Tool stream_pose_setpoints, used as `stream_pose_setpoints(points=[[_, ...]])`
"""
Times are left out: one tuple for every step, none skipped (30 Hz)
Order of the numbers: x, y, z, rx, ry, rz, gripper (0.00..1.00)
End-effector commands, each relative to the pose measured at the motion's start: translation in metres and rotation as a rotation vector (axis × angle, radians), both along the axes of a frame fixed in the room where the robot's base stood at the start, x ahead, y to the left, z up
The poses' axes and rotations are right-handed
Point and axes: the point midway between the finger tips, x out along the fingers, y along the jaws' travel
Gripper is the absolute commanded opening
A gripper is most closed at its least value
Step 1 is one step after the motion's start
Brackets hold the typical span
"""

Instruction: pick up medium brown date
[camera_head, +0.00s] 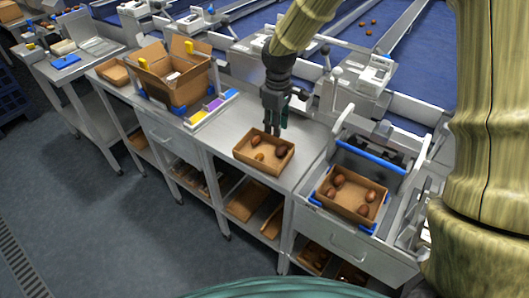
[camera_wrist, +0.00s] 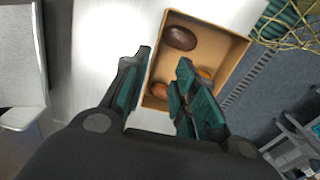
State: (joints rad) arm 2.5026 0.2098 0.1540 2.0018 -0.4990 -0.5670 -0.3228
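A shallow cardboard box (camera_head: 244,163) on the steel table holds three dates; it also shows in the wrist view (camera_wrist: 213,28). The medium brown date (camera_wrist: 160,90) lies near the box's wall in the wrist view and at the upper left of the box in the head view (camera_head: 256,140). A dark brown date (camera_wrist: 180,38) lies at the other end. An orange date (camera_wrist: 205,73) is partly hidden behind a finger. My gripper (camera_head: 275,131) is over the box's back edge. In the wrist view its fingers (camera_wrist: 164,64) are apart, with nothing held between them.
A second cardboard box (camera_head: 326,198) with several brown dates stands at the right, by a blue bar (camera_head: 370,156). A larger open carton (camera_head: 172,92) and a small tray with colored parts (camera_head: 206,110) are at the left. Bare steel surrounds the date box's left side.

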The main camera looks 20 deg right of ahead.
Motion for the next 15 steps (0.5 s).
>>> stream_pose_setpoints(points=[[0.002, 0.0, -0.006, 0.0, 0.006, 0.0, 0.28], [0.004, 0.0, -0.008, 0.0, 0.007, 0.0, 0.28], [0.005, 0.0, -0.011, 0.0, 0.008, 0.0, 0.28], [0.005, 0.0, -0.014, 0.0, 0.008, 0.0, 0.28], [0.006, 0.0, -0.016, 0.0, 0.008, -0.001, 0.28], [0.005, 0.0, -0.019, 0.0, 0.008, -0.002, 0.28], [0.005, 0.0, -0.022, 0.0, 0.008, -0.003, 0.28], [0.005, 0.0, -0.025, 0.0, 0.007, -0.003, 0.28], [0.005, 0.0, -0.029, 0.0, 0.006, -0.003, 0.28], [0.005, -0.001, -0.032, 0.0, 0.006, -0.003, 0.28], [0.005, -0.001, -0.035, 0.0, 0.006, -0.003, 0.28], [0.006, -0.001, -0.041, 0.0, 0.008, -0.004, 0.28], [0.006, -0.001, -0.044, 0.0, 0.008, -0.004, 0.28], [0.007, -0.001, -0.047, 0.0, 0.008, -0.004, 0.28], [0.007, -0.001, -0.05, 0.0, 0.008, -0.005, 0.28]])
